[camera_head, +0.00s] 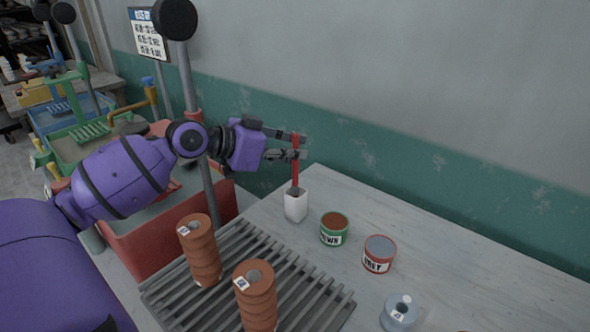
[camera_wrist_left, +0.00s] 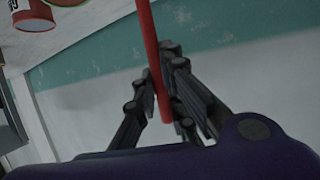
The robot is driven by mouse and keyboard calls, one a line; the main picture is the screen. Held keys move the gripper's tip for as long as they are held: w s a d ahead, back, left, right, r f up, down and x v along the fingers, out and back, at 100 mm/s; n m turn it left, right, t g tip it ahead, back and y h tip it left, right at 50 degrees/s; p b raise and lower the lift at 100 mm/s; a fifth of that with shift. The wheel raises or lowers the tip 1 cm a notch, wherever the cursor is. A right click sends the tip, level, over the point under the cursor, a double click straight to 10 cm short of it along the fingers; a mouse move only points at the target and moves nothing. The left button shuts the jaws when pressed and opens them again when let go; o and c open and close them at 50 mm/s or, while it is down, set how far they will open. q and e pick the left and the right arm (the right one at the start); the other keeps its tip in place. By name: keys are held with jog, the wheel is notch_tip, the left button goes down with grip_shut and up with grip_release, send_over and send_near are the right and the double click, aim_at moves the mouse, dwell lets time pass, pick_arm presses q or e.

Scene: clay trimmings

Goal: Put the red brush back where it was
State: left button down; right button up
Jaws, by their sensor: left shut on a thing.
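The red brush (camera_head: 296,160) stands upright, with its dark lower end at the mouth of a small white cup (camera_head: 296,206). I cannot tell how deep in the cup it sits. My left gripper (camera_head: 297,147) is shut on the upper part of the brush handle, above the cup. In the left wrist view the red handle (camera_wrist_left: 148,40) runs down between the fingers of the left gripper (camera_wrist_left: 165,95). My right gripper is not in view.
A can with a green rim (camera_head: 334,236) and a can with a red rim (camera_head: 378,262) stand right of the cup. Two stacks of terracotta rings (camera_head: 200,262) stand on a slatted rack (camera_head: 300,284). A grey-blue weight-like piece (camera_head: 400,312) stands near the front. The wall is behind the table.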

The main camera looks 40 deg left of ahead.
pick_arm(q)
send_over(294, 186)
jog(key=f, duration=0.4)
jog(key=shift+w+a, duration=0.25)
jog(key=shift+w, duration=0.1)
jog(key=shift+f, duration=0.15)
jog(key=c, duration=1.8)
grip_release()
jog(key=v, duration=1.2)
jog(key=shift+d, duration=0.1)
